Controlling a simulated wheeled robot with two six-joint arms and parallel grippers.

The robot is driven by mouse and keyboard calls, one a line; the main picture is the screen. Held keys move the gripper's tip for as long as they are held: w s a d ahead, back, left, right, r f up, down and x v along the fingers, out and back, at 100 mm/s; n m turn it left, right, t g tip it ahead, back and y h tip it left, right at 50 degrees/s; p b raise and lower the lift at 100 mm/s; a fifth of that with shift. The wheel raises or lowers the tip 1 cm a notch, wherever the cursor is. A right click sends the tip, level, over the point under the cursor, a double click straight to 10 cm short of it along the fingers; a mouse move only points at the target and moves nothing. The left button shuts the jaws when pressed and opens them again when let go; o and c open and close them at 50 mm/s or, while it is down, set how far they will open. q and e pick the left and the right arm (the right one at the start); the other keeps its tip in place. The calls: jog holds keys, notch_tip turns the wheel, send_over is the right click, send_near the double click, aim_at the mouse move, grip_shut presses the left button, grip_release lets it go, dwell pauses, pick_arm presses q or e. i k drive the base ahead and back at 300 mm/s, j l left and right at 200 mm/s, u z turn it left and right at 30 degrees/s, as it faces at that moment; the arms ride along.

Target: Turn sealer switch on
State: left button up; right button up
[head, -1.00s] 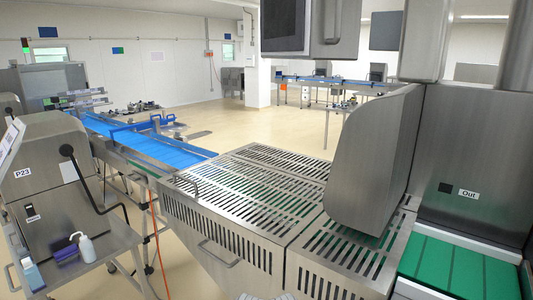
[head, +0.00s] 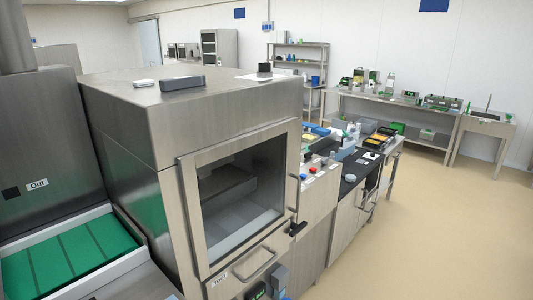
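A large stainless machine (head: 130,120) with a glass-windowed door (head: 240,190) stands in the centre; it looks like the tray sealer, but I read no name on it. A black knob or lever (head: 297,229) sits at the door's lower right. Small grey-blue and dark fittings (head: 279,278) show at the bottom edge, partly cut off. I cannot tell which of these is the sealer switch or whether it is on. Neither of my grippers is in view.
A green conveyor (head: 70,255) marked "Out" is at left. Right of the machine is a black-topped counter (head: 352,185) with trays and bottles. A workbench (head: 400,115) and shelving (head: 298,75) stand along the back. The beige floor (head: 440,220) at right is clear.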

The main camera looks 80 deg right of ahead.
aim_at(308, 155)
jog(key=z, duration=3.05)
jog(key=i+l+u, duration=0.3)
jog(key=i+l, duration=2.1)
